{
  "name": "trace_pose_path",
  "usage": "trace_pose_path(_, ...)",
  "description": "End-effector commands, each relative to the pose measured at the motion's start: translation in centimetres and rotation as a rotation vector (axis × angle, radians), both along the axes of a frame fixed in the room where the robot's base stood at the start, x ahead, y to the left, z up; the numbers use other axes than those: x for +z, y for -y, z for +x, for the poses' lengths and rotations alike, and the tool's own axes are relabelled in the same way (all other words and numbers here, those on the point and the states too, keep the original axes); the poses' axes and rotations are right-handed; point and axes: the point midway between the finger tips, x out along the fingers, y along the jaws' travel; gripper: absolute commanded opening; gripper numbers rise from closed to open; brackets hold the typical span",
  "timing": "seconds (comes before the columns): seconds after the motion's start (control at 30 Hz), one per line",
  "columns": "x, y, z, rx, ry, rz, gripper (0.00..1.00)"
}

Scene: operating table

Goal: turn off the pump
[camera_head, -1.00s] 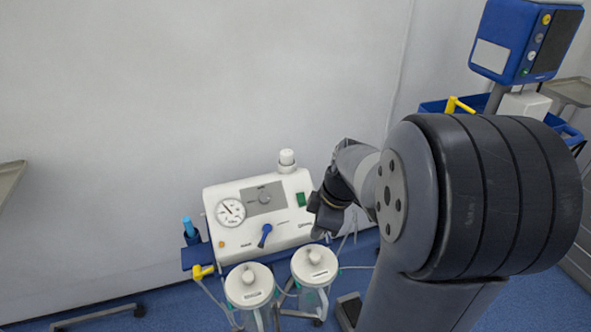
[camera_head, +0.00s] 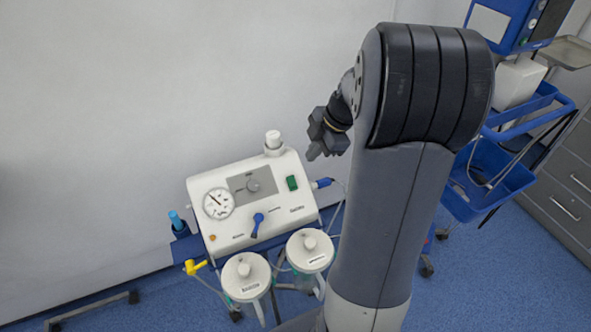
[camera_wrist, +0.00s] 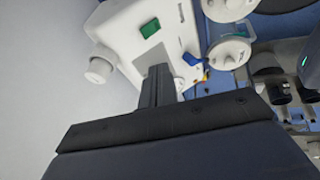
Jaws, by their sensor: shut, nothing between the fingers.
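The pump (camera_head: 235,205) is a white box with a round gauge, a grey dial and a blue lever (camera_head: 257,224) on its front. A green switch (camera_head: 292,183) sits at the right of its front panel. In the wrist view the green switch (camera_wrist: 150,28) shows at the upper middle, on the white pump body. My gripper (camera_head: 314,156) is shut and empty, above and to the right of the green switch, apart from the pump in the head view.
Two lidded jars (camera_head: 246,276) stand in front of the pump. A yellow connector (camera_head: 194,267) is at its lower left. A blue cart (camera_head: 500,165) and grey drawers (camera_head: 565,200) are at the right. The wall is behind the pump.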

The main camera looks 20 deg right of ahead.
Motion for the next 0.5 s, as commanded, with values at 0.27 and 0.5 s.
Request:
trace_pose_path(0.27,-3.3,-1.2,0.8,0.003,-0.005,0.003,0.00)
trace_pose_path(0.5,-8.1,-2.7,2.2,0.001,-0.006,0.002,0.00)
